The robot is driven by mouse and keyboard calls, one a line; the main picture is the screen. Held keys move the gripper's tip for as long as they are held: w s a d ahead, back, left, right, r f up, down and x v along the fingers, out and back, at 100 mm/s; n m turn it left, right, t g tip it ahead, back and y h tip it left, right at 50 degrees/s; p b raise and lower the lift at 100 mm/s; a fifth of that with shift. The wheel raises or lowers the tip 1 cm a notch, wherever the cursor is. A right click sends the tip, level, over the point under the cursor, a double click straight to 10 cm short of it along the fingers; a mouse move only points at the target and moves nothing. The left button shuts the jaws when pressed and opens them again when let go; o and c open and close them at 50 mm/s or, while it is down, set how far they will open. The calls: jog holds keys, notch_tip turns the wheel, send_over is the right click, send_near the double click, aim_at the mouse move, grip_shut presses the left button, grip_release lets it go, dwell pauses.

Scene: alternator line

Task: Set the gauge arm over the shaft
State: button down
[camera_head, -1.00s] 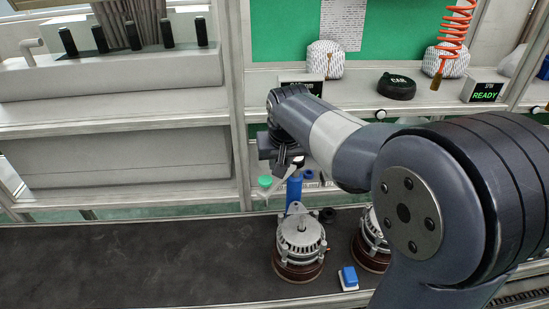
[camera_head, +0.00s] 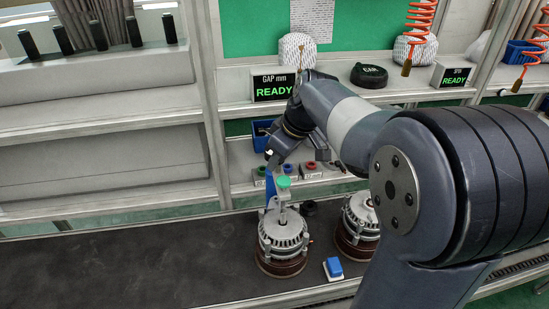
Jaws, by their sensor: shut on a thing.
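The near alternator (camera_head: 283,232) stands upright on the dark bench, with its thin shaft (camera_head: 283,214) pointing up. The gauge arm (camera_head: 280,178) is a light grey piece with a green round tip, on a blue post (camera_head: 270,190) behind the alternator. Its green tip appears above the shaft in the picture; I cannot tell whether they are exactly in line or touching. My gripper (camera_head: 275,160) is at the gauge arm, shut on it. The fingers are small and partly hidden by my wrist.
A second alternator (camera_head: 358,226) stands close on the right. A blue block (camera_head: 333,268) lies in front between them. The gauge display (camera_head: 275,86) on the shelf reads "GAP mm READY". The dark bench top (camera_head: 120,265) is clear on the left.

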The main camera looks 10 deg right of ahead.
jog(key=shift+d, duration=0.1)
dwell(0.4)
jog(key=c, duration=1.2)
grip_release()
jog(key=shift+r, duration=0.1)
jog(key=v, duration=1)
jog(key=shift+s+d+r+b, duration=0.1)
jog(key=shift+d+r+b, duration=0.1)
jog(key=shift+r+b, duration=0.1)
jog(key=x, duration=1.1)
jog(key=shift+p, duration=0.3)
jog(key=shift+a, duration=0.1)
